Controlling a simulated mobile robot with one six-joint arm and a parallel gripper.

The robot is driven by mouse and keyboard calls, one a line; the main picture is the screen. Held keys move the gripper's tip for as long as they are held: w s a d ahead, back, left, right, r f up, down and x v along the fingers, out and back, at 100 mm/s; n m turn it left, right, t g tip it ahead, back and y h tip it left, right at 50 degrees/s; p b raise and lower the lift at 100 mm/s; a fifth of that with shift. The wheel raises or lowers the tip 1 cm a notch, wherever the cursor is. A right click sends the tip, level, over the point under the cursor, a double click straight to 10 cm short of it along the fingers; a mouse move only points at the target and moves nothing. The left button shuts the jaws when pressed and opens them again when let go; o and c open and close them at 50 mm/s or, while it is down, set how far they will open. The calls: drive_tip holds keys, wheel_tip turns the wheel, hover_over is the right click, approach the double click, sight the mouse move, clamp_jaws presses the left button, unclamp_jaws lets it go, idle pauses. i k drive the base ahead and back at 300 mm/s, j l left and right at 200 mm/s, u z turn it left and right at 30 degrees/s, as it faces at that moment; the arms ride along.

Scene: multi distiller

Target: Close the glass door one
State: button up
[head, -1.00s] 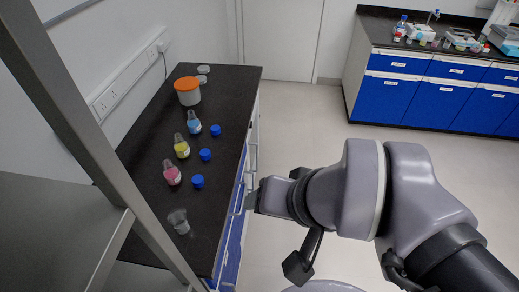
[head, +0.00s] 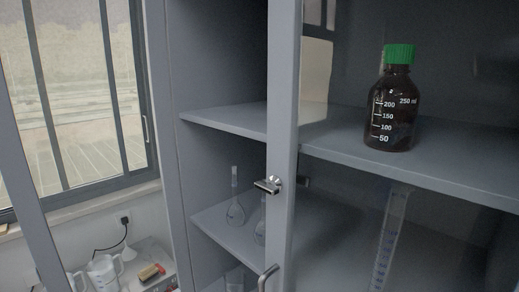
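A grey cabinet (head: 215,118) fills the middle and right of the head view. A grey upright door frame (head: 284,120) stands in front of its shelves, with a small metal latch (head: 268,185) on it and a curved handle (head: 268,275) low down. Glass to the right of this upright carries a faint window reflection. A slanted grey bar (head: 35,215) at the far left may be the edge of another door, standing away from the cabinet; I cannot tell. The shelves left of the middle upright look uncovered. My gripper is not in view.
A brown bottle with a green cap (head: 393,110) stands on the upper right shelf. Glass flasks (head: 236,212) and a tall cylinder (head: 390,235) stand lower. A window (head: 75,100) and a bench with white jugs (head: 104,272) are at left.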

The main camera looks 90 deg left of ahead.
sight(89, 170)
drive_tip(key=k+j+u, duration=0.4)
drive_tip(key=k+j, duration=0.15)
drive_tip(key=k+j+u, duration=0.2)
drive_tip(key=j, duration=0.2)
drive_tip(key=k+j+u, duration=0.4)
drive_tip(key=j, duration=0.4)
drive_tip(key=k+j+u, duration=0.15)
drive_tip(key=j, duration=0.3)
drive_tip(key=k+j+u, duration=0.2)
drive_tip(key=j, duration=0.3)
drive_tip(key=k+j+u, duration=0.2)
drive_tip(key=j, duration=0.25)
drive_tip(key=u, duration=0.4)
drive_tip(key=l+u, duration=0.15)
drive_tip(key=u, duration=0.2)
drive_tip(key=l+u, duration=0.1)
drive_tip(key=u, duration=0.3)
drive_tip(key=i+l, duration=0.05)
